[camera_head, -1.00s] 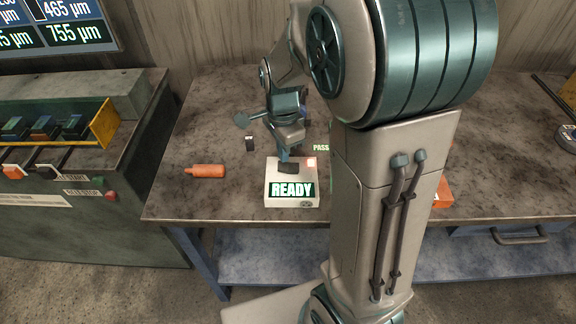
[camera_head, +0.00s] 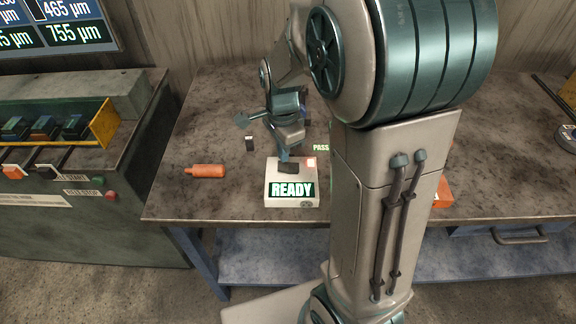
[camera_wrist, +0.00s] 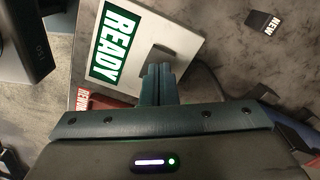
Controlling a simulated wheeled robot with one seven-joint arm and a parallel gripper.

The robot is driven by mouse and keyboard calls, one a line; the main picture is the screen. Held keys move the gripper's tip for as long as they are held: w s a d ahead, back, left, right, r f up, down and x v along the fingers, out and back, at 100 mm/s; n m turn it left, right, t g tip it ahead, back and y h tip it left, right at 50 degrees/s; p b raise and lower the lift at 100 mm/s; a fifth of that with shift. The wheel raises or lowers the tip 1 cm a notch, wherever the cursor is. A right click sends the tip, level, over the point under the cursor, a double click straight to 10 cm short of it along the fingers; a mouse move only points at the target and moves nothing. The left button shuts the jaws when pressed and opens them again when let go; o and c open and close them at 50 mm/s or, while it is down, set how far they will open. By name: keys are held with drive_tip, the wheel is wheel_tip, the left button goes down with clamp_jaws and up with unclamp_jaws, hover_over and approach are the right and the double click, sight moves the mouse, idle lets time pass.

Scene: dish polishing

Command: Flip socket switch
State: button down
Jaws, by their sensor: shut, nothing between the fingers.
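The white socket box (camera_head: 292,203) sits near the front edge of the workbench, with a green READY label (camera_head: 292,190) on it. In the wrist view, the shut fingers (camera_wrist: 158,72) point at the box (camera_wrist: 177,25), close to the dark switch (camera_wrist: 163,58). I cannot tell whether they touch it.
An orange bottle (camera_head: 206,171) lies left of the box. A small dark block (camera_head: 249,143) stands behind it; the wrist view shows a block marked NEW (camera_wrist: 264,22). An orange-red object (camera_head: 443,193) is partly hidden by my arm.

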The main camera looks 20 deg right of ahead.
sight(284, 165)
drive_tip(key=shift+f+b, duration=0.9)
drive_tip(key=shift+f, duration=0.45)
idle(0.4)
drive_tip(key=shift+r, duration=0.15)
wheel_tip(284, 165, up, 7)
drive_tip(key=p, duration=0.6)
idle(0.5)
drive_tip(key=s+r+n+t, duration=0.1)
drive_tip(key=s+r+n, duration=0.3)
drive_tip(key=s+n, duration=0.3)
drive_tip(key=s+r+n+t, duration=0.2)
drive_tip(key=s+r+n, duration=0.1)
drive_tip(key=s+n, duration=0.4)
drive_tip(key=shift+s+r+n, duration=0.3)
drive_tip(key=shift+r+n, duration=0.05)
drive_tip(key=shift+n, duration=0.55)
drive_tip(key=shift+a, duration=0.2)
